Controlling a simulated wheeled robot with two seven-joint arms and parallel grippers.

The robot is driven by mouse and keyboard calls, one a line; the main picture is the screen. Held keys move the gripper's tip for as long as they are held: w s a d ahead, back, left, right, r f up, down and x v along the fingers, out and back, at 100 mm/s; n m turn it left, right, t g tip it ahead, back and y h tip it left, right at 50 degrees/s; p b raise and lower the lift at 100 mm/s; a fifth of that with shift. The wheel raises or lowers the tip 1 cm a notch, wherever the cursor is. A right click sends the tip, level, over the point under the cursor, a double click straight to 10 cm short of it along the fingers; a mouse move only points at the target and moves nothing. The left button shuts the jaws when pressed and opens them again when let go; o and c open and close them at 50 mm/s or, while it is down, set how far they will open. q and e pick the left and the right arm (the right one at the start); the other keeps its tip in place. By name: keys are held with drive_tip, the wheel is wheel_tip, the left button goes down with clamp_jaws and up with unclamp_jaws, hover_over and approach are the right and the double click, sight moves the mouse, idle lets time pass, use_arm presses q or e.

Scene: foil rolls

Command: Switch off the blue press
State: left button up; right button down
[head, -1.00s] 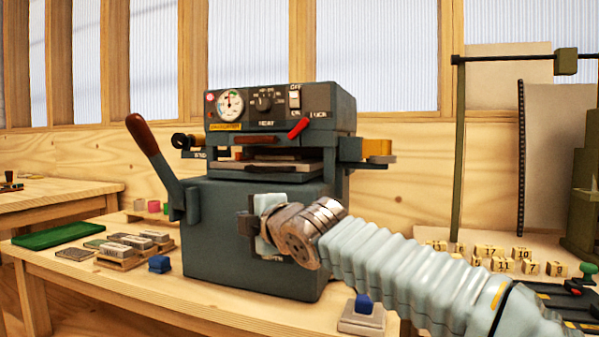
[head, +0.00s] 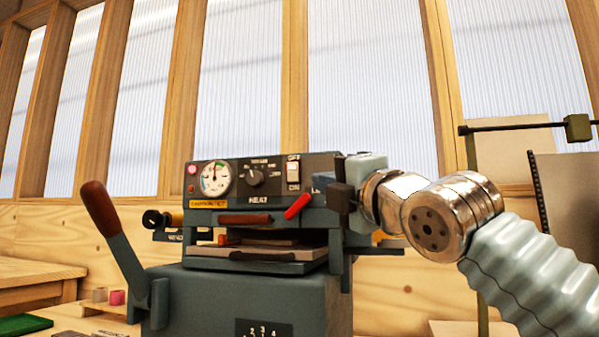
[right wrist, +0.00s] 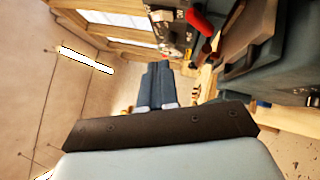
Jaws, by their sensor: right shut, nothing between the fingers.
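The blue press (head: 240,290) stands on the bench in the head view, its dark control panel facing me. The panel has a round gauge, a heat knob (head: 255,178) and a white rocker switch (head: 293,175) with lettering above and below it. I cannot tell which way the rocker is tipped. My right gripper (head: 341,194) is shut and empty, at the panel's right end, right of the switch and the red lever (head: 297,206). Its closed fingers (right wrist: 158,85) show in the right wrist view, with part of the panel (right wrist: 175,30) beyond them. My left gripper is not in view.
A long press handle with a brown grip (head: 100,208) rises at the left. A dark stand (head: 520,127) is at the right. The space in front of the panel is clear.

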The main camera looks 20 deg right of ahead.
drive_tip(key=p, duration=0.6)
approach(291, 167)
drive_tip(key=w+a, duration=0.2)
drive_tip(key=a, duration=0.1)
drive_tip(key=w+p, duration=0.1)
drive_tip(key=w+d+r+p, duration=0.1)
drive_tip(key=p, duration=0.1)
drive_tip(key=shift+w+d+r, duration=0.1)
drive_tip(key=shift+w+r, duration=0.1)
drive_tip(key=shift+w+d+p, duration=0.25)
drive_tip(key=shift+w+p, duration=0.25)
drive_tip(key=shift+p, duration=0.05)
